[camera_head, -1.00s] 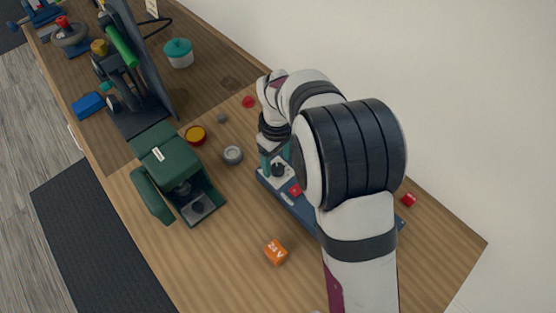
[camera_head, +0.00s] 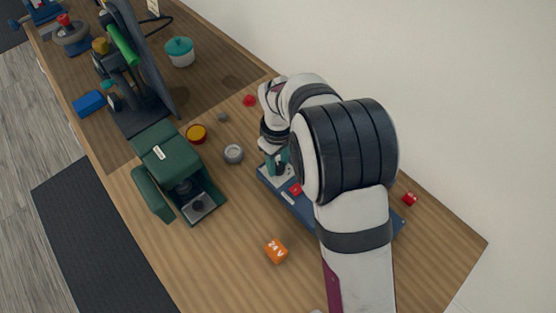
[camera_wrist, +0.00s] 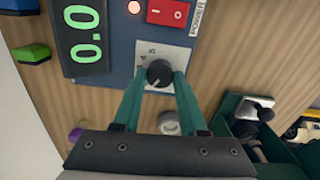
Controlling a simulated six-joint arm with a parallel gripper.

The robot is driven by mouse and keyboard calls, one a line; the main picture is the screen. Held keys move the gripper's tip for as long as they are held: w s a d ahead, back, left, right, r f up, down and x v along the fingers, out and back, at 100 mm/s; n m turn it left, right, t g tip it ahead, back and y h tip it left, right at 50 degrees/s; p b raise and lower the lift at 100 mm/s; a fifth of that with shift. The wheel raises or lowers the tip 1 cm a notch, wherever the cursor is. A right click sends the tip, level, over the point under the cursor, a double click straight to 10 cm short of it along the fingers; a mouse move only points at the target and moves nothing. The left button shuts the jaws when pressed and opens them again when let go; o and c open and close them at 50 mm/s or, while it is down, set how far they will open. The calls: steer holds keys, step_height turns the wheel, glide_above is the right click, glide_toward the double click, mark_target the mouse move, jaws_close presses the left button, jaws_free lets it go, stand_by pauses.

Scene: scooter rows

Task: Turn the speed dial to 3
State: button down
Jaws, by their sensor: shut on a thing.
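The speed dial is a dark round knob (camera_wrist: 159,73) on a white scale plate (camera_wrist: 150,54) with small numbers, of which a 4 and a 5 seem to show. It sits on a blue panel (camera_head: 301,208) on the bench. My gripper (camera_wrist: 160,82) is shut on the knob, one teal finger on each side. The display (camera_wrist: 84,34) reads 0.0 in green. The red power switch (camera_wrist: 168,12) is beside a lit round lamp (camera_wrist: 134,7). The knob's pointer setting is too small to read. In the head view my gripper (camera_head: 276,164) stands over the panel's far end.
A green machine (camera_head: 168,157) with an open lid stands left of the panel. A grey ring (camera_head: 234,154), a yellow-and-red cup (camera_head: 196,134) and an orange 24 V block (camera_head: 276,251) lie nearby. The bench's near part is mostly clear.

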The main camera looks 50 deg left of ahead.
mark_target(278, 166)
steer(key=m, duration=0.5)
steer(key=shift+m, duration=0.4)
steer(key=m, duration=0.5)
steer(key=shift+m, duration=0.4)
stand_by(0.4)
steer(key=shift+c, duration=2.2)
jaws_free()
step_height(278, 166, up, 16)
